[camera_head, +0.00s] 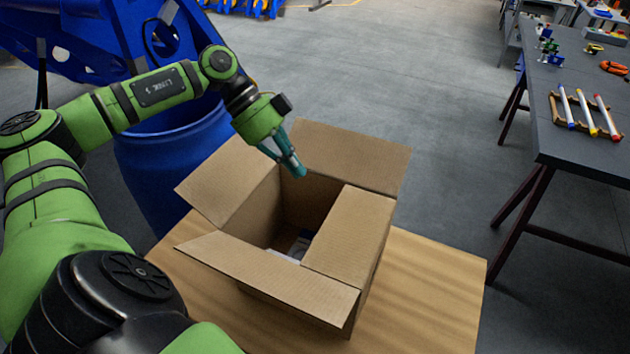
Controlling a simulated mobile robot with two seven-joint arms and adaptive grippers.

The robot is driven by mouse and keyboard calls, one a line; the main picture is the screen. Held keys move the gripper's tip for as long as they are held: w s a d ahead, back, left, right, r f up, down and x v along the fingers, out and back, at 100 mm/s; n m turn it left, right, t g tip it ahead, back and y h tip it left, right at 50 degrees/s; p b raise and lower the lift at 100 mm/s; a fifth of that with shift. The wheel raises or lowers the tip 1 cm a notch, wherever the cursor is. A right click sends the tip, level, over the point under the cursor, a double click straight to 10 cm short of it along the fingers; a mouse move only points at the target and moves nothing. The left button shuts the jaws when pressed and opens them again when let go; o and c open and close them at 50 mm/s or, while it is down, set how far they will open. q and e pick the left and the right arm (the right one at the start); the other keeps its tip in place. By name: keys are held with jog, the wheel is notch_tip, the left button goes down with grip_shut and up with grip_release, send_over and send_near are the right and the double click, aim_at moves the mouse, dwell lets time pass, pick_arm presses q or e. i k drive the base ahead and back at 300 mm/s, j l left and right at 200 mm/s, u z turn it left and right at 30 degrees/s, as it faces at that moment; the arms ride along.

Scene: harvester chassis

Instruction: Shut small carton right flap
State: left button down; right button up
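An open-topped small cardboard carton (258,215) stands on a wooden table. Its right flap (350,236) lies folded inward over the right part of the opening. The back flap (352,153), left flap (224,178) and front flap (262,274) are spread outward. My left gripper (298,170) hangs over the back left of the opening, left of the right flap and apart from it. Its teal fingers look closed together, with nothing visible between them. My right gripper is not in view.
Something pale (291,251) lies inside the carton, partly hidden. The wooden table top (430,290) is bare right of the carton. A blue barrel (165,180) stands behind left. A dark workbench (590,135) with a rack of tubes is at right.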

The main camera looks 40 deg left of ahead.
aim_at(220, 185)
jog(key=k, duration=1.5)
